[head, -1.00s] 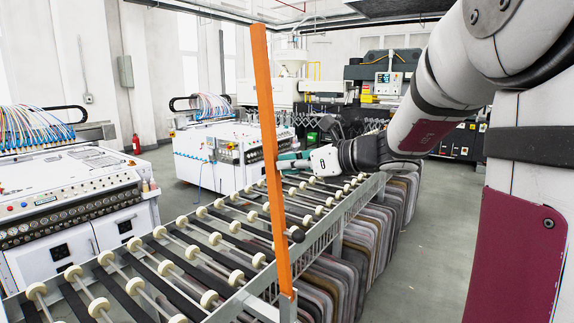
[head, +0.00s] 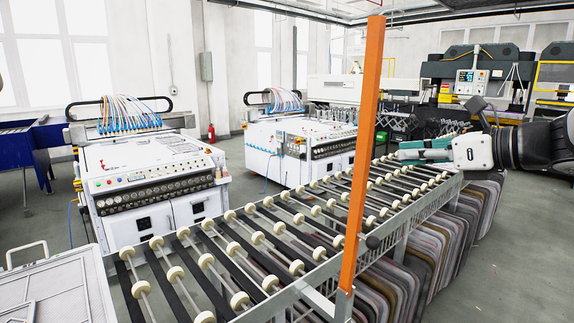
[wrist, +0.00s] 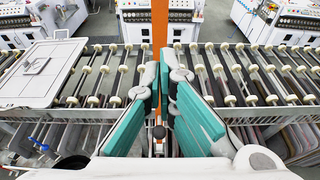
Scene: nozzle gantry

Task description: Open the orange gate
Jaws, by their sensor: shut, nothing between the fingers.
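In the head view my gripper (head: 393,156) is just right of the bar, well above the knob, with teal fingers pointing left. In the wrist view the bar (wrist: 160,28) rises straight ahead beyond my fingertips (wrist: 163,72). The fingers are shut and hold nothing. A dark knob (wrist: 158,131) shows through the gap between the fingers' lower parts. Whether the fingertips touch the bar cannot be told.
The roller conveyor (head: 262,228) runs diagonally across the middle. Several grey-brown panels (head: 440,235) hang or stand beneath its near side. White machines (head: 150,185) stand behind it, and a white framed panel (head: 50,290) is at lower left. Grey floor is open at the right.

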